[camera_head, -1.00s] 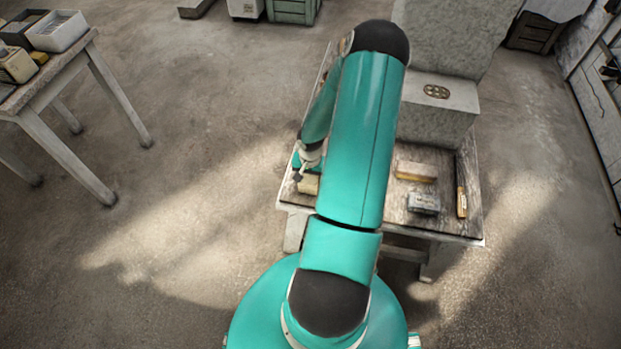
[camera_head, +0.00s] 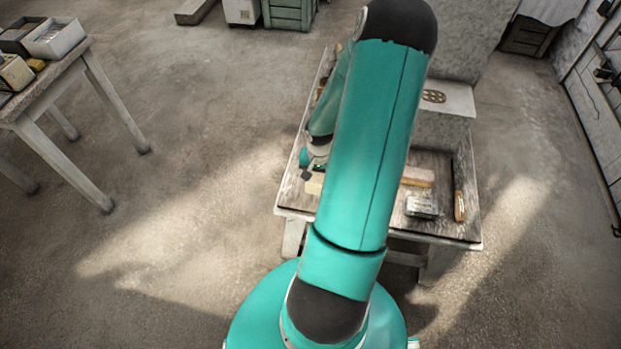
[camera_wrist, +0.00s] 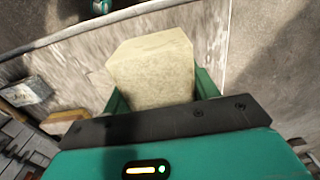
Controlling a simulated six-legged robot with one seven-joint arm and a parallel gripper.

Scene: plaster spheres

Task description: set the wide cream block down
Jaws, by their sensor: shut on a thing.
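The wide cream block (camera_wrist: 152,68) fills the middle of the wrist view. My gripper (camera_wrist: 160,88) is shut on it, with one green finger on each side. In the head view the cream block (camera_head: 315,184) shows only in part at the left front of the worktable (camera_head: 292,198), beside my gripper (camera_head: 309,172); my arm covers the rest. I cannot tell whether its underside touches the tabletop.
On the table's right side lie a tan-orange block (camera_head: 418,176), a grey box (camera_head: 421,205) and a long dark tool with a wooden end (camera_head: 458,195). A large stone block (camera_head: 440,128) stands behind. Another table (camera_head: 60,85) with trays is far left.

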